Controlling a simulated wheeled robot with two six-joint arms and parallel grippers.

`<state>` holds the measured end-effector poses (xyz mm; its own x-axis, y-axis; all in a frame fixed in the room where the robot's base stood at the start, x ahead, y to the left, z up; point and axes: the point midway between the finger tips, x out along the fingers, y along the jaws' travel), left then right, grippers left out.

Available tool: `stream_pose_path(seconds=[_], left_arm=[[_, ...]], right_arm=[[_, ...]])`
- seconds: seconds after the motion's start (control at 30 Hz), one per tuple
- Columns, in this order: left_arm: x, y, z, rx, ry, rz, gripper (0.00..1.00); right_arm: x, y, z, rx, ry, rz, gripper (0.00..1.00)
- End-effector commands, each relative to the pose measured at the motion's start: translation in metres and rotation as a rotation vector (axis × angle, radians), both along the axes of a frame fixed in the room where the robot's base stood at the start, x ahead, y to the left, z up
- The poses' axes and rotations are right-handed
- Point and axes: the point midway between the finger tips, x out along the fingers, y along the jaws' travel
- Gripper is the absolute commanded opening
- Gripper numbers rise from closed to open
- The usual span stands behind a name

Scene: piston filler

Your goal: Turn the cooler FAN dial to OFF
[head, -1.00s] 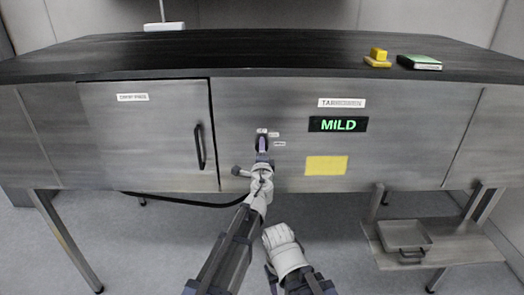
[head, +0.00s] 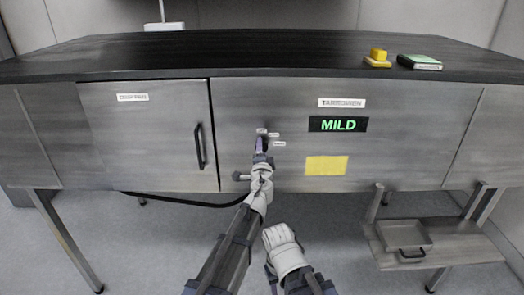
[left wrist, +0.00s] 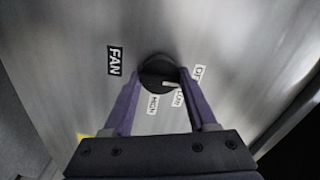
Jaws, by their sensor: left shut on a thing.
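The FAN dial (left wrist: 155,72) is a round black knob on the grey metal front panel. Its pale pointer mark faces right in the left wrist view, toward the LOW label (left wrist: 178,97) and the lower side of the partly hidden OFF label (left wrist: 197,73). The HIGH label (left wrist: 152,104) is below the knob and the FAN label (left wrist: 115,61) is to its left. My left gripper (left wrist: 158,82) is shut on the dial, one purple finger on each side. In the head view, my left gripper (head: 261,146) covers most of the dial.
A lit display (head: 338,124) reads MILD above a yellow panel (head: 326,166). A door handle (head: 199,146) is left of the dial. Yellow blocks (head: 377,59) and a green-topped box (head: 419,62) lie on the worktop. A tray (head: 404,237) sits on the lower right shelf.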

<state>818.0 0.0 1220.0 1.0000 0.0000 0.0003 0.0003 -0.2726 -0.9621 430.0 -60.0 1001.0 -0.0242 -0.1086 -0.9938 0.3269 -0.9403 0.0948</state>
Motion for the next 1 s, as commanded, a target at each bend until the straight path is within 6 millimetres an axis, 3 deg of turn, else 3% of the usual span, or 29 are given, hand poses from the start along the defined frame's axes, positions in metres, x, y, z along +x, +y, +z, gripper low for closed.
stream_pose_path(seconds=[0.07, 0.1, 0.33, 0.73, 1.0], left_arm=[[-0.002, 0.0, -0.001, -0.006, 0.001, 0.0, 0.02], [-0.002, 0.0, -0.001, -0.006, 0.001, 0.0, 0.6], [-0.001, 0.0, -0.001, -0.003, 0.001, 0.0, 0.86], [-0.005, 0.001, 0.0, -0.001, 0.0, 0.0, 0.88], [-0.034, 0.008, 0.0, -0.002, 0.0, 0.004, 0.88]], right_arm=[[0.0, 0.0, -0.001, 0.0, 0.0, 0.0, 0.5], [0.0, 0.0, -0.001, 0.0, 0.0, 0.0, 0.5], [0.0, 0.0, 0.0, 0.0, 0.0, 0.0, 0.5], [0.0, 0.0, 0.0, 0.0, 0.0, 0.0, 0.5], [0.0, 0.0, 0.0, 0.0, 0.0, 0.0, 0.5]])
